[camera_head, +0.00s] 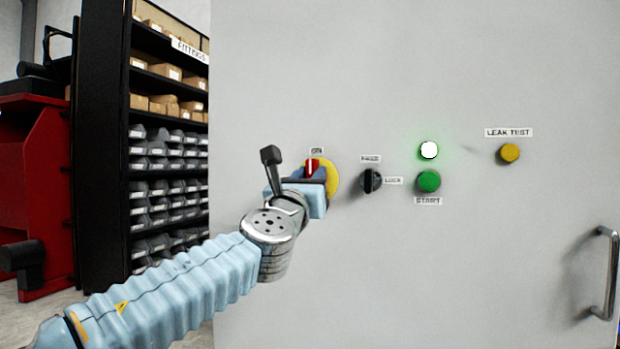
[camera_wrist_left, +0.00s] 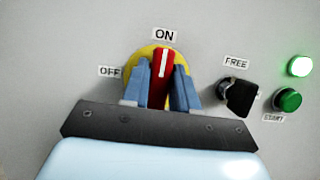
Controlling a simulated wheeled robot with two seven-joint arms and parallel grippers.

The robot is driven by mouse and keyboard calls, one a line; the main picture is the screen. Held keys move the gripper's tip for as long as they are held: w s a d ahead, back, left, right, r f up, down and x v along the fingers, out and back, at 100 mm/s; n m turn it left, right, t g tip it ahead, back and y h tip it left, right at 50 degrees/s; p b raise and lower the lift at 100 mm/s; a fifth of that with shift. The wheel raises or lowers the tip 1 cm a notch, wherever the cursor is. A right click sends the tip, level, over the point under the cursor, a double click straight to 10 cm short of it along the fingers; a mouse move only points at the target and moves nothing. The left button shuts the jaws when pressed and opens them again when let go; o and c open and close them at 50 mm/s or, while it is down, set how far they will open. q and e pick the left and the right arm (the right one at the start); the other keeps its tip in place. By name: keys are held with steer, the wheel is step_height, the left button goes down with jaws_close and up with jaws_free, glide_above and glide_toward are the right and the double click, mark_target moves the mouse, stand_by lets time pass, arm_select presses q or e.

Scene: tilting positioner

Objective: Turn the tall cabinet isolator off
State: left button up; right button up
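The isolator is a red rotary handle (camera_head: 311,167) on a yellow round plate (camera_head: 333,176), mounted on the grey cabinet door. In the left wrist view, the red handle (camera_wrist_left: 162,78) stands upright with its white line toward the ON label (camera_wrist_left: 164,35). The OFF label (camera_wrist_left: 110,72) is to its left. My left gripper (camera_head: 312,173) is at the handle, and its blue fingers (camera_wrist_left: 162,88) stand on either side of it. The right finger looks very close to the handle; a narrow gap seems to show at the left. I cannot tell whether both fingers touch. My right gripper is not in view.
A black selector knob (camera_head: 370,181) with labels sits right of the isolator. A lit lamp (camera_head: 429,150), a green START button (camera_head: 429,181), a yellow LEAK TEST button (camera_head: 510,153) and a door handle (camera_head: 606,272) are farther right. A fittings shelf (camera_head: 126,100) stands left.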

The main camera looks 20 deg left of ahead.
arm_select(q)
jaws_close()
steer(key=shift+f+n, duration=0.1)
steer(key=shift+n, duration=0.4)
steer(key=n+g+y, duration=0.2)
steer(key=n, duration=0.5)
steer(key=n+g+y+p, duration=0.1)
steer(key=n+y, duration=0.1)
steer(key=n, duration=0.5)
steer(key=n+g+y, duration=0.2)
steer(key=n+y, duration=0.1)
steer(key=n, duration=0.4)
steer(key=shift+a+f+g+p, duration=0.15)
steer(key=shift+a+g+p, duration=0.15)
steer(key=shift+p, duration=0.05)
steer(key=shift+f+n, duration=0.1)
steer(key=shift+n, duration=0.2)
